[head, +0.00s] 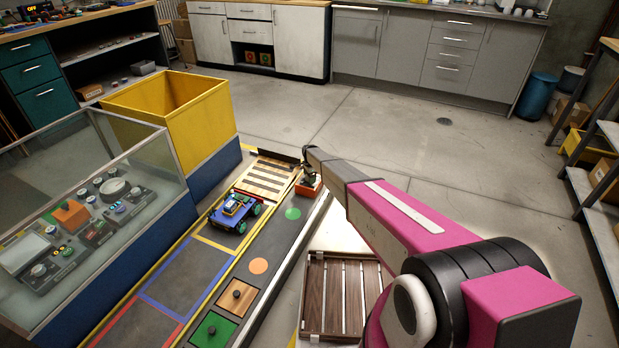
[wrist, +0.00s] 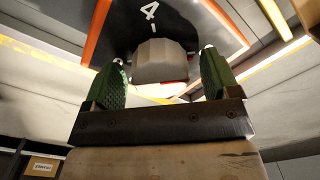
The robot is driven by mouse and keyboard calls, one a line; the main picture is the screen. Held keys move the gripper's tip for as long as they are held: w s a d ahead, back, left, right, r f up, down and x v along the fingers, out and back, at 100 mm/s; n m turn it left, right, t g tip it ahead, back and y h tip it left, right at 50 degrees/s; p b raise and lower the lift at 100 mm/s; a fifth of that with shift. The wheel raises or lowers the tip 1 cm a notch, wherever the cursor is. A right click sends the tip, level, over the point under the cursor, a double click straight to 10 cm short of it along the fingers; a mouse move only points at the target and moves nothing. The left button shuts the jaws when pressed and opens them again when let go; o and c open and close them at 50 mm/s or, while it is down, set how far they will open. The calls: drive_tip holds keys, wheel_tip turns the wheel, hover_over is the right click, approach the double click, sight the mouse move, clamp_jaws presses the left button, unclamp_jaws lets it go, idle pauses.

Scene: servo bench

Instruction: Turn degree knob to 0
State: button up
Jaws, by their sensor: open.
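The degree knob appears to be the grey faceted block (wrist: 160,62) in the wrist view, on a dark panel (wrist: 205,28) with an orange edge. A white "4" and a short white tick show beside it. My gripper (wrist: 168,72) has two green ribbed fingers, open, one on each side of the knob; a gap shows at each side. I cannot tell how deep the knob sits between them. In the head view my gripper end (head: 308,178) is at the far end of the bench strip, by a small orange box (head: 309,189); the knob cannot be made out there.
A blue toy car (head: 236,211) stands on the marked bench (head: 186,275), left of my arm. A yellow bin (head: 205,122) and a glass case (head: 95,205) stand further left. A wooden slatted crate (head: 343,297) lies below my arm.

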drive_tip(key=c, duration=0.9)
drive_tip(key=shift+c, duration=0.2)
